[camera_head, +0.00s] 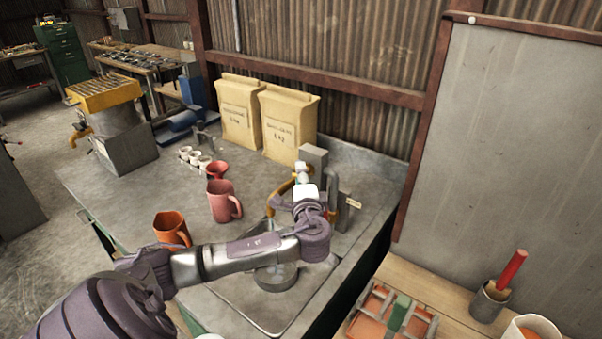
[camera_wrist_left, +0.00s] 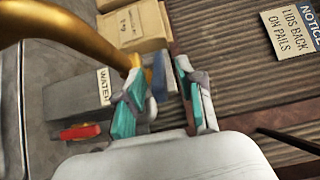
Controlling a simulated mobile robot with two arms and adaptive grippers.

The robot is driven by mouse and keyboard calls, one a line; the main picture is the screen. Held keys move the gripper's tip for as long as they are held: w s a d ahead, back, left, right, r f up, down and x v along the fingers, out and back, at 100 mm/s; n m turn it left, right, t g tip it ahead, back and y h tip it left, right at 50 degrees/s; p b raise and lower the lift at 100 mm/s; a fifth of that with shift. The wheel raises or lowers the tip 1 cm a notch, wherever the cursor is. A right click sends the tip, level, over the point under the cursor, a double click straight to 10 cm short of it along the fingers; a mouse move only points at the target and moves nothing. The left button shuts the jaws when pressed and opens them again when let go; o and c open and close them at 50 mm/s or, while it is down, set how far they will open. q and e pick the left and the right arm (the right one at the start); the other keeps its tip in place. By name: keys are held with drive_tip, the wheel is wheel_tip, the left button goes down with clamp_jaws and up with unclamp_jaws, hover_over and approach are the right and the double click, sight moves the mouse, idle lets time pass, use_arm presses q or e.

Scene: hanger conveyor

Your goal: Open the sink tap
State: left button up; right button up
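The sink tap (camera_head: 284,196) is a curved brass pipe above the sink (camera_head: 240,305). In the left wrist view the brass pipe (camera_wrist_left: 75,30) arches across the upper left. A grey block (camera_wrist_left: 75,105) with a "WATER" label stands beyond it, with a red lever-like part (camera_wrist_left: 80,132) at its lower end. My left gripper (camera_head: 303,174) is over the tap, and its arm hides part of the pipe. In the left wrist view its teal-padded fingers (camera_wrist_left: 166,88) are apart with nothing visibly held. The left finger is close to the pipe; contact cannot be told. My right gripper is out of view.
A pink jug (camera_head: 222,203) and an orange jug (camera_head: 171,230) stand left of the sink. Two paper sacks (camera_head: 289,125) stand against the corrugated wall. A metal pot (camera_head: 277,277) sits under my forearm. A wooden table (camera_head: 400,275) is at the right.

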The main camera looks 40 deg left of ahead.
use_arm(q)
drive_tip(key=shift+w+a, duration=0.1)
drive_tip(key=shift+a, duration=0.05)
clamp_jaws()
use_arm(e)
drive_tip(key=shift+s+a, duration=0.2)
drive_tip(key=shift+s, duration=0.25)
use_arm(q)
drive_tip(key=shift+f, duration=0.1)
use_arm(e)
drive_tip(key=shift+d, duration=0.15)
use_arm(q)
drive_tip(key=shift+s+a+m+t+h, duration=0.2)
drive_tip(key=shift+m+t+h, duration=0.1)
drive_tip(key=shift+m+t, duration=0.1)
drive_tip(key=shift+s+m+t+h+b, duration=0.1)
drive_tip(key=shift+m+t+h+b, duration=0.25)
drive_tip(key=shift+t+h, duration=0.2)
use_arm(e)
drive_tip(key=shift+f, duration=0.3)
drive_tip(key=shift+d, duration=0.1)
use_arm(q)
unclamp_jaws()
